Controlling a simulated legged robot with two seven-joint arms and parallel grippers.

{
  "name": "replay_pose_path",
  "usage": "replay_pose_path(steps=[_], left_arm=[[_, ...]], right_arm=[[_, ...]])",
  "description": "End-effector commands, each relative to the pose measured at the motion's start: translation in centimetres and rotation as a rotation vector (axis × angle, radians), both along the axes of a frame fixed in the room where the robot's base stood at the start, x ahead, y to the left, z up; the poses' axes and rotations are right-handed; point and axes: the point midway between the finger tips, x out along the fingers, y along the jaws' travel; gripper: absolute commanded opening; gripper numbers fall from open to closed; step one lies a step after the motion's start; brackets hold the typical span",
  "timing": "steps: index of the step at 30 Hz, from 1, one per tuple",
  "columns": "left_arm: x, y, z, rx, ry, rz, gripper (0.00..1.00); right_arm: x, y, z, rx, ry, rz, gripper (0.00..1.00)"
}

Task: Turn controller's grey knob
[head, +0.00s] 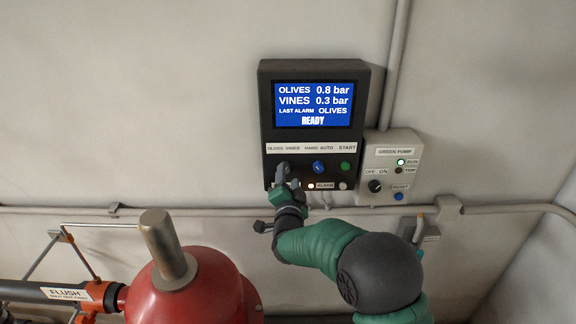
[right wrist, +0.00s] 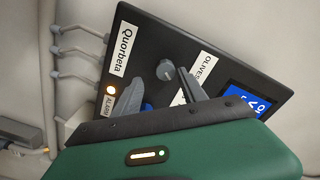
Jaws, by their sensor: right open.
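The controller (head: 268,120) is a black wall box with a lit blue screen reading READY. My right gripper (head: 286,174) is open at its lower left, in front of the OLIVES VINES label end, and mostly hides the grey knob in the head view. In the right wrist view the round grey knob (right wrist: 165,70) shows between the two grey fingertips, nearer the right-hand one. Whether a finger touches it I cannot tell. My left gripper is not in view.
Right of the grey knob are a blue HAND/AUTO knob (head: 319,167) and a green START button (head: 345,166). A lit alarm lamp (head: 311,186) sits below. The green pump box (head: 410,152) adjoins on the right. A red tank (head: 205,285) stands in front at lower left.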

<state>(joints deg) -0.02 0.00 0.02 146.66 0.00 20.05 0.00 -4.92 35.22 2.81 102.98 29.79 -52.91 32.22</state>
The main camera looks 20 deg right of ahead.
Motion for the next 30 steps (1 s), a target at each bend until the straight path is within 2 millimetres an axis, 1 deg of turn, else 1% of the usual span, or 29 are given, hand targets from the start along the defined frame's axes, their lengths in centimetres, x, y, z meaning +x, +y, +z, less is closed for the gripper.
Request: replay_pose_path(steps=[1,3,6,13,14,25,30], left_arm=[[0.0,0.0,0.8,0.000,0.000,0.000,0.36],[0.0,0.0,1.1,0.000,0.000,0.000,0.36],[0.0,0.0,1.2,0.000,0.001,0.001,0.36],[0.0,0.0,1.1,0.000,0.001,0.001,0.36],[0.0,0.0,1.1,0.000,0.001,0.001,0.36],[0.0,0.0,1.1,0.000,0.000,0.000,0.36],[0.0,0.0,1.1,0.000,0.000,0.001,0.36]], right_arm=[[0.8,-0.1,0.4,-0.001,0.000,0.000,0.49],[1.7,-0.2,0.3,-0.002,0.000,0.001,0.49],[2.3,-0.4,0.1,-0.002,0.001,0.002,0.49],[2.5,-0.7,-0.1,0.000,0.000,0.002,0.49],[2.5,-0.7,-0.1,0.000,0.000,0.002,0.48],[2.4,-0.8,-0.1,-0.001,0.002,-0.001,0.00],[2.4,-0.8,-0.2,0.000,0.003,-0.002,0.00]])
